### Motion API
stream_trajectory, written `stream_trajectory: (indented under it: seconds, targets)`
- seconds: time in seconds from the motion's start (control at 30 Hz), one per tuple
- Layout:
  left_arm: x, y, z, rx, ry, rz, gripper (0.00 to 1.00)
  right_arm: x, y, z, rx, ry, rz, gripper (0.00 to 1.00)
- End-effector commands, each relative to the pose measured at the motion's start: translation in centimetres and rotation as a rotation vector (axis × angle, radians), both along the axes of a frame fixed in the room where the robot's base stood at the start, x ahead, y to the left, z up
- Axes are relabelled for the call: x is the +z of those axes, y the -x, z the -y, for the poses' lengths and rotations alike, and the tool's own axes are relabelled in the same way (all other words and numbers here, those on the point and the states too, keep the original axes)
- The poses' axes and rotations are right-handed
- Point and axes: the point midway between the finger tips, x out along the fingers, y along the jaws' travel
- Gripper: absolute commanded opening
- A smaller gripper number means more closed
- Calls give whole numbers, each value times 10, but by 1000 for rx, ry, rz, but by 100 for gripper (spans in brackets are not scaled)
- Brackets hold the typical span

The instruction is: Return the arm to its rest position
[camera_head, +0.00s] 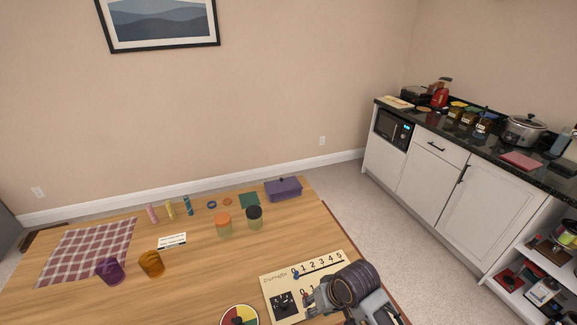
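My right arm comes in at the bottom right of the head view. Its gripper (317,299) is over the cream board with printed numbers (275,283), near the table's front right. The arm and gripper cover part of the board. The fingers are small and partly hidden, so I cannot tell whether they are open or shut. I see nothing clearly held. My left gripper is not in view.
The wooden table (200,270) holds a checkered cloth (85,248), purple cup (110,270), amber cup (151,263), orange-lidded jar (223,225), black-lidded jar (254,218), purple box (283,190) and a colored disc (239,317). A kitchen counter (465,137) stands at right.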

Motion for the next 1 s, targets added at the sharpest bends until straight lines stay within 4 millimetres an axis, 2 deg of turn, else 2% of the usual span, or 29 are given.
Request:
stream_trajectory:
  seconds: [0.6,1.0]
  targets:
    - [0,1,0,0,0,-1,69,-3,51,93,-66,123,68,38]
    - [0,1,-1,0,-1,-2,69,-1,71,128,-82,194,78,38]
